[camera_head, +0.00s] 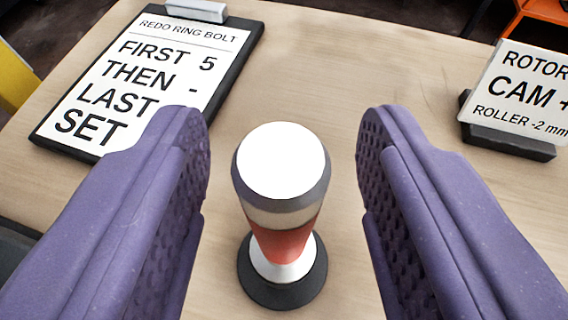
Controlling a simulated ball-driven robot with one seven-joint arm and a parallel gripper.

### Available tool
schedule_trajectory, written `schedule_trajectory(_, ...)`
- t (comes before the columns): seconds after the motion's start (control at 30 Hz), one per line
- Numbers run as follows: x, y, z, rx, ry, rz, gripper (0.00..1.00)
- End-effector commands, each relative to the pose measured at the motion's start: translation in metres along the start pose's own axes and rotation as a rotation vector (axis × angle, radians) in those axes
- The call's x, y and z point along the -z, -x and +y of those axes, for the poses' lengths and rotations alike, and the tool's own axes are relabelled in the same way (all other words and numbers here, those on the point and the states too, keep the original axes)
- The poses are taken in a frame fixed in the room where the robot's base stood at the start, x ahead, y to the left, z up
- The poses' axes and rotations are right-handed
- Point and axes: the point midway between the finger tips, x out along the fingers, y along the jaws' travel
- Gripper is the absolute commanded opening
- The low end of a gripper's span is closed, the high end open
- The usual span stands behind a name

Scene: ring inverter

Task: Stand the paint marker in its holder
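My gripper (284,135) is open, with one purple padded finger on each side of an upright object. This object looks like the paint marker (280,232). It has a white round top, a grey collar, a pale band, a red body and a white lower part. Its foot is at a black round base (262,293) that looks like the holder, on the wooden table. I cannot tell whether the marker sits in this base or is joined to it. Clear gaps show between the marker and both fingers.
A clipboard (190,62) with printed text lies on the wooden table (325,70) at the upper left. A card in a dark stand (505,141) is at the right. The table between them is bare. Something yellow (14,78) shows at the left edge.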

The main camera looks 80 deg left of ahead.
Motion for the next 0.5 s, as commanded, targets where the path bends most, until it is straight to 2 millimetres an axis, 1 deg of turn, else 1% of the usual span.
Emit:
schedule_trajectory(0.3,0.000,0.003,0.000,0.000,0.000,-0.001,0.54)
schedule_trajectory(0.37,0.001,0.008,0.000,-0.001,0.000,-0.001,0.54)
schedule_trajectory(0.47,0.002,0.025,0.001,-0.002,-0.002,-0.002,0.54)
schedule_trajectory(0.5,0.002,0.034,0.001,-0.003,-0.003,-0.002,0.54)
